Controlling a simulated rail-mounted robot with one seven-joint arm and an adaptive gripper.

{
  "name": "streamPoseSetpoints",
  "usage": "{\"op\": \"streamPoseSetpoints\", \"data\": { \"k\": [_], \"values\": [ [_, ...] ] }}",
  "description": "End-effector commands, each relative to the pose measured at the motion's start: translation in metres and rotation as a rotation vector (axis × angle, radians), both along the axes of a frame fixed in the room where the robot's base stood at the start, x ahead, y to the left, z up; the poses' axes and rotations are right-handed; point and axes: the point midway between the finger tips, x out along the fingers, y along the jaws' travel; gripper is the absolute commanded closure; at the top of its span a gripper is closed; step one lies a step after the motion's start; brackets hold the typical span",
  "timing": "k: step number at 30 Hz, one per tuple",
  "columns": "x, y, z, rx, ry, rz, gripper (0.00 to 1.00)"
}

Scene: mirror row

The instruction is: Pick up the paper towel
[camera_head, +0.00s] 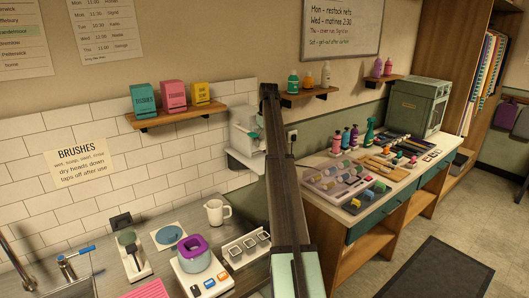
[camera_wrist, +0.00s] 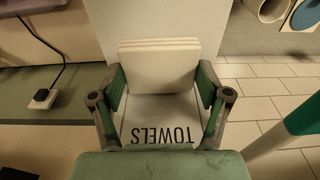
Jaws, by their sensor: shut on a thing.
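The paper towel (camera_wrist: 158,68) is a cream, layered stack in the wrist view, at the front of a pale dispenser marked TOWELS (camera_wrist: 160,117). My gripper (camera_wrist: 160,80) has one green-padded finger on each side of the stack, shut on it. I cannot tell whether the stack is clear of the dispenser. In the head view the white dispenser (camera_head: 242,124) is on the tiled wall, partly covered by my arm.
A shelf with boxes (camera_head: 173,114) is left of the dispenser, and a bottle shelf (camera_head: 308,95) is right. Below left, the counter holds a white jug (camera_head: 216,210) and a purple-topped warmer (camera_head: 195,253). A black plug and cord (camera_wrist: 42,97) show at left in the wrist view.

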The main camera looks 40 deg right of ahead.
Motion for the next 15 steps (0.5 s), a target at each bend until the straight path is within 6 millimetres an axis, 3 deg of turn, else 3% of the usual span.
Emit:
{"op": "streamPoseSetpoints", "data": {
  "k": [15],
  "values": [
    [0.002, -0.001, 0.097, -0.001, -0.002, 0.0, 0.38]
  ]
}}
